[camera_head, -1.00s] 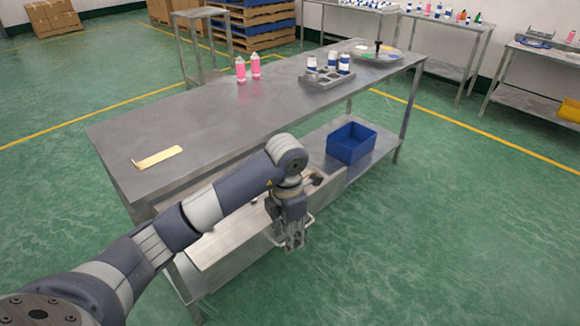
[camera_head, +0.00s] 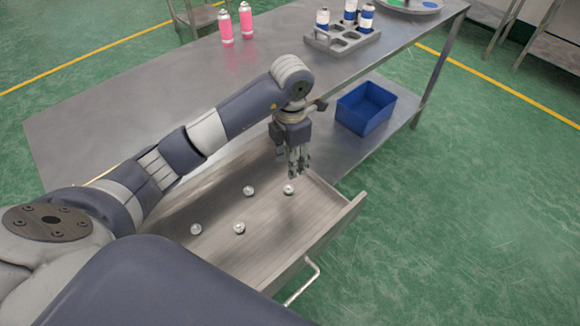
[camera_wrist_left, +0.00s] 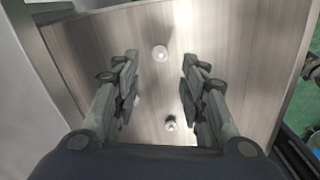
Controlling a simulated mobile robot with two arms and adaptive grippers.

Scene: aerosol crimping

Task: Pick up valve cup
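Several small silvery-white valve cups lie spread on the floor of the open drawer, among them a far right one (camera_head: 289,189), a far middle one (camera_head: 249,190), a near one (camera_head: 239,228) and a left one (camera_head: 196,229). My left gripper (camera_head: 298,172) points down above the drawer, over its far part near the far right cup. In the left wrist view its fingers (camera_wrist_left: 160,75) are spread apart with nothing between them. That view shows one cup (camera_wrist_left: 160,52) ahead between the fingertips and another (camera_wrist_left: 170,123) lower down. My right gripper is not in view.
The drawer (camera_head: 325,208) has raised walls and a front handle (camera_head: 303,283). A blue bin (camera_head: 365,107) stands on the lower shelf. On the tabletop (camera_head: 90,120) are pink cans (camera_head: 246,21) and a grey rack (camera_head: 343,40) with white-and-blue cans. Green floor is open at right.

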